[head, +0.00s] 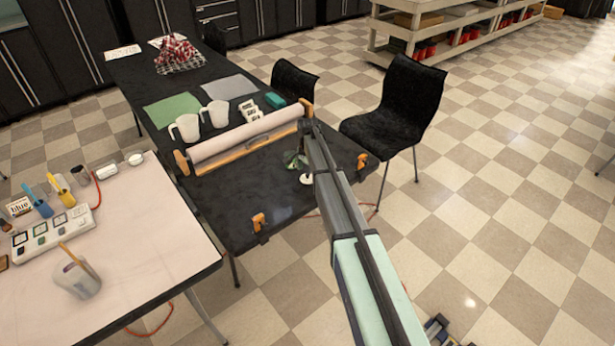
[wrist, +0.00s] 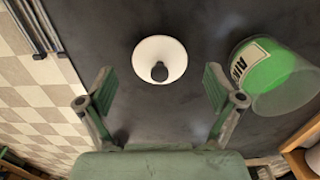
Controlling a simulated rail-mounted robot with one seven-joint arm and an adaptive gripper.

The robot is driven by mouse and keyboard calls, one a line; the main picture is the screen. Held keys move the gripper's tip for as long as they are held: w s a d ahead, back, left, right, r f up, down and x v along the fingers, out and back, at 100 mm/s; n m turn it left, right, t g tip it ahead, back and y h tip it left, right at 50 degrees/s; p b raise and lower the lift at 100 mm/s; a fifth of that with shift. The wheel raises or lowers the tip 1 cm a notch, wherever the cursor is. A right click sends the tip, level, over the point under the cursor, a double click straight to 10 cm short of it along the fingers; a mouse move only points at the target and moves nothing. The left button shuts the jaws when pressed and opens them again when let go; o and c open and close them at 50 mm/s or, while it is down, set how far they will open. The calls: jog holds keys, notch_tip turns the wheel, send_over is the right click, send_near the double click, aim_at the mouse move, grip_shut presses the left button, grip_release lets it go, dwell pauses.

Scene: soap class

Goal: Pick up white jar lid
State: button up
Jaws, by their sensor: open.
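The white jar lid (wrist: 149,48) is a round white disc with a dark round spot near its middle. It lies on the black table, and in the head view it shows as a small white disc (head: 306,179) beside my arm. My gripper (wrist: 158,76) is open, its two green-grey fingers wide apart. The lid lies ahead of the fingers, roughly centred between them, with nothing held. In the head view my arm reaches over the table and hides much around its end.
A long white roll (head: 245,138) on a wooden holder crosses the table behind. Orange clamps (head: 259,222) grip the table edge. White mugs (head: 187,127) stand beyond the roll.

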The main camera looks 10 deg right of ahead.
jog(key=shift+f, duration=0.65)
jog(key=c, duration=0.9)
jog(key=shift+s, duration=0.1)
jog(key=shift+c, duration=0.5)
